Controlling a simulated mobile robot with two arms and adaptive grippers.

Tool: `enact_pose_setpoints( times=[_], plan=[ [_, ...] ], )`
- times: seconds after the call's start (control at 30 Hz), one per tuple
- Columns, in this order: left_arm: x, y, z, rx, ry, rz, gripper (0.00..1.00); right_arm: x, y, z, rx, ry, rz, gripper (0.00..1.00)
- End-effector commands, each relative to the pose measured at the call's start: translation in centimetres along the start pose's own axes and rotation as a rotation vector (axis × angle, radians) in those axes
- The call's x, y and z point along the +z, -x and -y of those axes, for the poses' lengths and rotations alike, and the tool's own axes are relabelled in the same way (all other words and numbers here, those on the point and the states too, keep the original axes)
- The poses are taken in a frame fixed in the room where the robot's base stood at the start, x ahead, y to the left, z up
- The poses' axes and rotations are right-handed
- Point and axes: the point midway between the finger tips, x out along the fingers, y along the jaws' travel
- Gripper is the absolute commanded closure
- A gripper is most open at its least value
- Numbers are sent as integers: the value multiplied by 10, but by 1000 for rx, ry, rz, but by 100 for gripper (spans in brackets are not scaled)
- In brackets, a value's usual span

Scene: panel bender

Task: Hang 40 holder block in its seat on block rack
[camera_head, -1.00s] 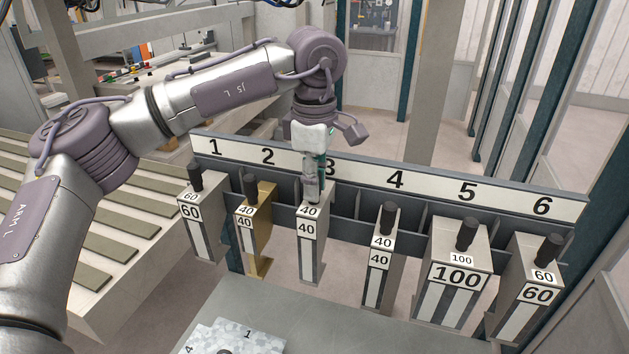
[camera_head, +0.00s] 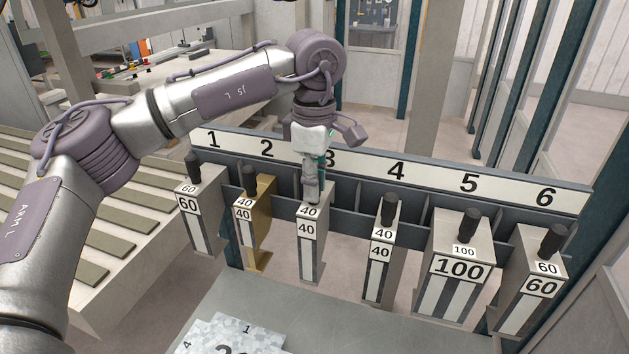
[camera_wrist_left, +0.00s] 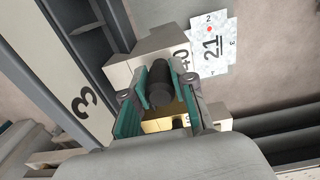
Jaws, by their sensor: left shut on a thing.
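The block rack (camera_head: 341,164) is a grey rail with a white strip numbered 1 to 6. My left gripper (camera_head: 312,190) is shut on the black knob of a grey 40 holder block (camera_head: 312,243) at position 3. The knob (camera_wrist_left: 160,88) shows between the fingers in the left wrist view. The block hangs upright at the rack; whether it is fully seated cannot be told. A gold 40 block (camera_head: 259,220) is at position 2 and another grey 40 block (camera_head: 381,258) at position 4. My right gripper is not in view.
A 60 block (camera_head: 203,215) hangs at position 1, a 100 block (camera_head: 457,262) at 5 and another 60 block (camera_head: 532,278) at 6. A grey table (camera_head: 330,325) with numbered plates (camera_head: 245,335) stands in front. A slatted bench (camera_head: 110,235) is at left.

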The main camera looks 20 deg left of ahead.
Motion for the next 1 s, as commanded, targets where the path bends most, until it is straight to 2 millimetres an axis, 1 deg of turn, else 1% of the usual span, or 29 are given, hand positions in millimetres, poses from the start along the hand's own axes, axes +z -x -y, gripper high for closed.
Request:
enact_pose_setpoints(
  times=[0.27,1.0],
  plan=[
    [0,0,0,1,0,0,100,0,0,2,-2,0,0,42],
    [0,-14,-3,1,0,0,100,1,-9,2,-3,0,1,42]
  ],
)
